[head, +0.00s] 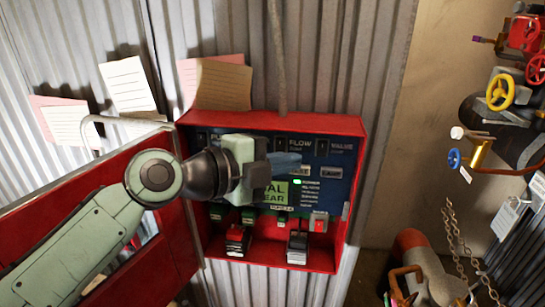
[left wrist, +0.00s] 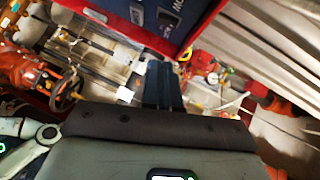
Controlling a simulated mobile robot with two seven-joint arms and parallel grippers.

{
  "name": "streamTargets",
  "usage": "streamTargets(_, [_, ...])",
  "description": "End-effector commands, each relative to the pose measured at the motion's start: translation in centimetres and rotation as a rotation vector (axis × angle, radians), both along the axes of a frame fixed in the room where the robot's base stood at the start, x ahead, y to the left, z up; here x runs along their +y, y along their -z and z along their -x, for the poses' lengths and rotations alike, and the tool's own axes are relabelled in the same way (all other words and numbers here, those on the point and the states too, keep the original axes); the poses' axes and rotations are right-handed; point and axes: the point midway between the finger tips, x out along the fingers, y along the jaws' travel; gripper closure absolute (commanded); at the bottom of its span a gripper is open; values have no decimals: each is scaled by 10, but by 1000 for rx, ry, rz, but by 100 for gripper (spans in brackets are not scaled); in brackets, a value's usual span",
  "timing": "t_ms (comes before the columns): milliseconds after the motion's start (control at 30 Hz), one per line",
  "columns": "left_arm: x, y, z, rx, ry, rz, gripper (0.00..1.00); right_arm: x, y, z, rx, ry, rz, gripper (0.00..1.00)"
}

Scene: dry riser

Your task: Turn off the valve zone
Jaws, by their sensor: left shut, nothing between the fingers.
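An open red box (head: 350,200) on the corrugated wall holds a blue control panel (head: 335,185). A label that seems to read VALVE ZONE (head: 341,147) is at the panel's upper right, with a dark slot beside it. A FLOW label (head: 300,144) is left of it. My left gripper (head: 296,162) is shut and empty in front of the panel's upper middle, hiding part of it. I cannot tell if its tips touch the panel. In the left wrist view the shut fingers (left wrist: 163,85) point toward the lower edge of the blue panel (left wrist: 165,18). My right gripper is not in view.
The red box door (head: 180,245) is open at left, behind my arm. Paper notes (head: 127,84) hang above. Pipes with a yellow handwheel (head: 500,92) and hanging chains (head: 455,235) stand right.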

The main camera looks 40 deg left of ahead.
Motion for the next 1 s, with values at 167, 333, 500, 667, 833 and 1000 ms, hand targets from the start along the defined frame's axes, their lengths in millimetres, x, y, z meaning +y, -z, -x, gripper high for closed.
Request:
streamTargets(167, [-14, 6, -38, 2, 0, -1, 100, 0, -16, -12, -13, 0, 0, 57])
streamTargets(333, [-11, 15, -64, 1, -1, 3, 100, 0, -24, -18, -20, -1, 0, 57])
streamTargets(500, [-4, 20, -78, -1, 0, 1, 100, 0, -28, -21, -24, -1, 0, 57])
streamTargets(667, [-1, 23, -82, -2, 0, 1, 100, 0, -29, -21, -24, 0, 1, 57])
streamTargets(833, [-1, 23, -82, -1, 0, 0, 100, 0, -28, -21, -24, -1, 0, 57])
streamTargets(1000, [-1, 25, -82, -4, 0, -2, 100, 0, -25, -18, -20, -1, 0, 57])
